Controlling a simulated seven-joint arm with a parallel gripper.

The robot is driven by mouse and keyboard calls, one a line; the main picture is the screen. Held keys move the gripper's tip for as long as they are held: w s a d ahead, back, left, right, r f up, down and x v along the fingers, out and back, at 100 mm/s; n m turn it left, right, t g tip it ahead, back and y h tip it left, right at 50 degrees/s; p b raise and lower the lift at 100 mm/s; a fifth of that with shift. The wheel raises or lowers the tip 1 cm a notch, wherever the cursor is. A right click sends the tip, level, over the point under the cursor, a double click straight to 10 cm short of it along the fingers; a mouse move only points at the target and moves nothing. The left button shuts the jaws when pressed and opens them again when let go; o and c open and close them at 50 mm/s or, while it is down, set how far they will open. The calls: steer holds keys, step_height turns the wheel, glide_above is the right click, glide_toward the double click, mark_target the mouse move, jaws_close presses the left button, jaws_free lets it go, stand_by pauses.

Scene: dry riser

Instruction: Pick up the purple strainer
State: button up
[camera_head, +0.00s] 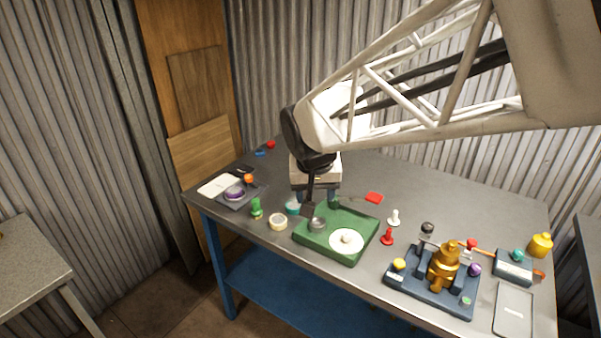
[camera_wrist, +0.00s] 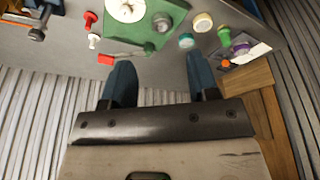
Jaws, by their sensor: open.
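The purple strainer (camera_head: 234,193) sits on a small dark plate at the left end of the grey table. It also shows small in the wrist view (camera_wrist: 242,47), at the upper right beside a white card. My gripper (camera_head: 317,197) is above the table, to the right of the strainer and behind the green tray, clearly apart from the strainer. In the wrist view my gripper (camera_wrist: 161,77) has its two blue fingers spread wide with nothing between them.
A green tray (camera_head: 322,248) holds a white disc and a grey round part. A green piece (camera_head: 256,209) and a cream ring (camera_head: 278,222) stand between strainer and tray. An orange ball (camera_head: 248,178) is close behind the strainer. A dark fixture with a gold valve (camera_head: 443,265) stands at right.

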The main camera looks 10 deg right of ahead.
steer(key=s+d+n, duration=0.1)
steer(key=s+d, duration=0.1)
steer(key=s, duration=0.8)
steer(key=s+d+y, duration=0.1)
steer(key=s+d, duration=0.1)
steer(key=s, duration=0.7)
steer(key=shift+s+n+g, duration=0.3)
steer(key=shift+s+n, duration=0.1)
steer(key=shift+f, duration=0.1)
steer(key=o, duration=0.6)
steer(key=shift+o, duration=0.2)
steer(key=shift+w, duration=0.1)
